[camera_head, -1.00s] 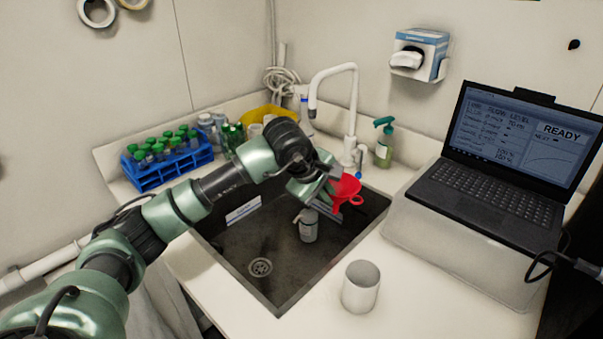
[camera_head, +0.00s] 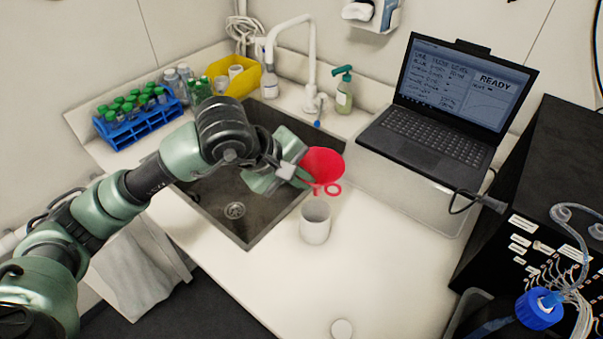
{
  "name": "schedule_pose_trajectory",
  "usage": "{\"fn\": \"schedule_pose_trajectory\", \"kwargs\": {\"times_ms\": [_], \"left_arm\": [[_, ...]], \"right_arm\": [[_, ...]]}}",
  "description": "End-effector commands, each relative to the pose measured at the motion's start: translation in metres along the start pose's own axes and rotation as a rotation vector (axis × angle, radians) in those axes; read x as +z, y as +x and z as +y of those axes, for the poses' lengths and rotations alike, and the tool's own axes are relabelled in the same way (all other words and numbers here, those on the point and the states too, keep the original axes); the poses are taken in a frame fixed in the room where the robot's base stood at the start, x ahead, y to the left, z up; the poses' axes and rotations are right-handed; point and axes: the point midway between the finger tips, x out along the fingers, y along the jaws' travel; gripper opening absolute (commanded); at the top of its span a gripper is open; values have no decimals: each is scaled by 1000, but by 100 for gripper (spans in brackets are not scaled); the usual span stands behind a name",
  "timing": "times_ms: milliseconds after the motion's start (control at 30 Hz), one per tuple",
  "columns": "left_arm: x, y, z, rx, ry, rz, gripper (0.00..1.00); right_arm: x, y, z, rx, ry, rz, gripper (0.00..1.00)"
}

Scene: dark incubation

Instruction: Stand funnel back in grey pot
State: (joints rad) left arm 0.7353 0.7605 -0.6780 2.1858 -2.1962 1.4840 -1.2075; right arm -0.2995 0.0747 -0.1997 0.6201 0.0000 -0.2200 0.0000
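The red funnel (camera_head: 323,160) is held in the air in my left gripper (camera_head: 298,172), which is shut on it. Its wide mouth faces up and its ring-shaped tab points toward the near side. The fingertips are partly hidden by the gripper body, and the funnel's spout does not show clearly. The light grey pot (camera_head: 314,226) stands upright on the white counter, just right of the sink. Its open top faces up. The funnel appears above and slightly behind the pot in the picture, apart from it. My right gripper is not in view.
The dark sink (camera_head: 217,210) lies left of the pot, with a white tap (camera_head: 312,65) behind. A laptop (camera_head: 430,140) stands at right. A blue rack (camera_head: 137,125) of green-capped tubes and a yellow bin (camera_head: 243,82) stand at the back left.

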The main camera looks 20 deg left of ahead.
Motion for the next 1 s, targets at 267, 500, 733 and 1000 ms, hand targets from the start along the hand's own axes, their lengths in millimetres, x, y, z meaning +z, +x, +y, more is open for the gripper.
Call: {"fn": "schedule_pose_trajectory", "kwargs": {"times_ms": [267, 500, 733, 1000], "left_arm": [[0, 18, -13, -1, -2, -1, 0], [0, 34, -24, -1, -1, -1, 0], [0, 50, -36, 1, 0, 1, 0], [0, 65, -47, 0, 0, 0, 0]], "right_arm": [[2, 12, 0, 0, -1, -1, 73], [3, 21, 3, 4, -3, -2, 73], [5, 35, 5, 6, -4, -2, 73], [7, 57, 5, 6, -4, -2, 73]]}}
